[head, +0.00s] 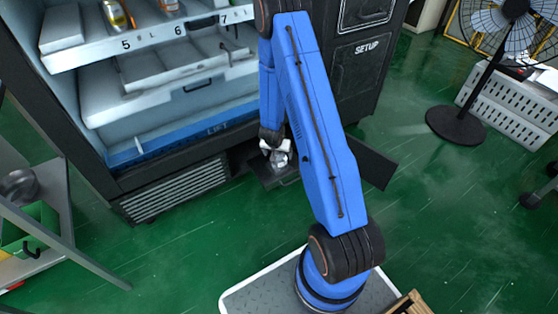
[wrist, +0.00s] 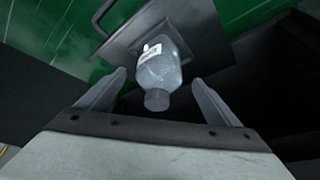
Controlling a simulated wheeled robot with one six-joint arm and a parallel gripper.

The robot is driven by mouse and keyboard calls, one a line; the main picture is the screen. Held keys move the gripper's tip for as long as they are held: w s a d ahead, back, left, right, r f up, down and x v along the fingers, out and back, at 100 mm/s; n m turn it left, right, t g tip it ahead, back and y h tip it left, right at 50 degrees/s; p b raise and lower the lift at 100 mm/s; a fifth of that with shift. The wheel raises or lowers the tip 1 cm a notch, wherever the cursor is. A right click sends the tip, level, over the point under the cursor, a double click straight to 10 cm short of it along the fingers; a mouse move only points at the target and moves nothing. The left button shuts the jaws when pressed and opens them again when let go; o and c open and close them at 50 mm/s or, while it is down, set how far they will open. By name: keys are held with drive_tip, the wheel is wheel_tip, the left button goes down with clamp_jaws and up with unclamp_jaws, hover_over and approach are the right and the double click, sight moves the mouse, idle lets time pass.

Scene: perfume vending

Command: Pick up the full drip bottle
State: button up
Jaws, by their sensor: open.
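The drip bottle (wrist: 160,72) is clear with a white label and a grey cap. In the wrist view it sits on a grey metal tray (wrist: 123,38), its cap toward me. My gripper (wrist: 160,85) is open, with one finger on each side of the bottle and gaps between them and it. In the head view the bottle (head: 279,160) shows small and partly covered just below my gripper (head: 276,148), at the low front of the vending machine. I cannot tell how full it is.
The vending machine (head: 200,100) has shelves with bottles (head: 116,14) and a blue lift bar (head: 190,133). A dark open flap (head: 370,165) stands right of the tray. A fan (head: 456,122) and grey shelf (head: 45,215) stand farther out.

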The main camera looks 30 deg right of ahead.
drive_tip(key=x, duration=0.5)
drive_tip(key=shift+w+d+r, duration=0.15)
drive_tip(key=shift+w+d, duration=0.05)
drive_tip(key=c, duration=1.5)
drive_tip(key=shift+r, duration=0.1)
